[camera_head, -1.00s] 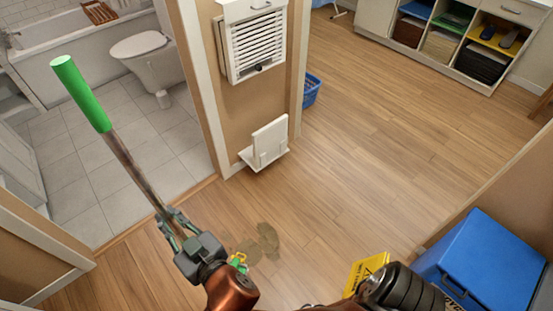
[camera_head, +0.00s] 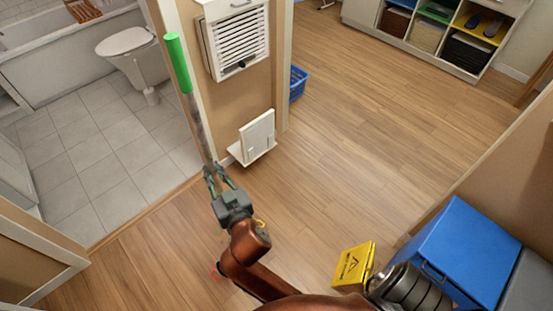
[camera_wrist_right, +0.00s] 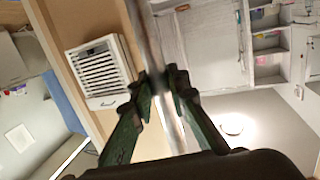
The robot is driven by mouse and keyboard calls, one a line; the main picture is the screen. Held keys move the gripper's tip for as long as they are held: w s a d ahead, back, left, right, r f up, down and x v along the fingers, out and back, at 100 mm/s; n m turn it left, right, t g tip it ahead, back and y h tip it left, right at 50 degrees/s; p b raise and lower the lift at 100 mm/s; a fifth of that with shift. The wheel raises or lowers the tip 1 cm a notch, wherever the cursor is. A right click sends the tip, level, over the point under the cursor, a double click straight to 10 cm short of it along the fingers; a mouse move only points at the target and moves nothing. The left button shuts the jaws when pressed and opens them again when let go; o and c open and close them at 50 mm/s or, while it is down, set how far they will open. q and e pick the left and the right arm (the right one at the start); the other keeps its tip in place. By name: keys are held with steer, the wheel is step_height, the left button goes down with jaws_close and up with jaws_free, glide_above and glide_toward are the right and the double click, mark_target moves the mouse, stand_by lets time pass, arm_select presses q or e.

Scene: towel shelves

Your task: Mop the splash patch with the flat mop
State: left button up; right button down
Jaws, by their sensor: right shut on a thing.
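The flat mop shows as a worn grey shaft with a green grip (camera_head: 178,62) at its top, standing nearly upright in the head view. Its flat head is not in view. My right gripper (camera_head: 215,176) is shut on the shaft below the green grip. In the right wrist view the shaft (camera_wrist_right: 150,40) passes between the gripper fingers (camera_wrist_right: 164,95). The splash patch does not show now; my right arm covers the floor around where it lay. My left gripper is not in view.
A white wall vent (camera_head: 238,42) and a white flap unit (camera_head: 256,138) are on the wall end beside the shaft. A yellow caution sign (camera_head: 352,266) and a blue bin (camera_head: 460,240) stand at the lower right. The wooden floor (camera_head: 345,150) between is clear.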

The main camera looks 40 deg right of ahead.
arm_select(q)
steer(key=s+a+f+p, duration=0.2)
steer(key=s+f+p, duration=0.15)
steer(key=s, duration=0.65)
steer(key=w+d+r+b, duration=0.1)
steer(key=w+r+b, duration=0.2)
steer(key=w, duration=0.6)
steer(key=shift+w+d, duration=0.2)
arm_select(e)
steer(key=s+d+f+m+h, duration=0.1)
steer(key=d+f, duration=0.5)
steer(key=d, duration=0.4)
steer(key=s+d+f+h, duration=0.1)
steer(key=d+f, duration=0.6)
steer(key=d, duration=0.3)
steer(key=shift+d+m+h, duration=0.3)
steer(key=shift+m+h, duration=0.1)
arm_select(q)
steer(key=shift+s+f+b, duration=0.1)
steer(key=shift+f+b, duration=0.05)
steer(key=shift+b, duration=0.2)
arm_select(e)
steer(key=shift+f, duration=0.25)
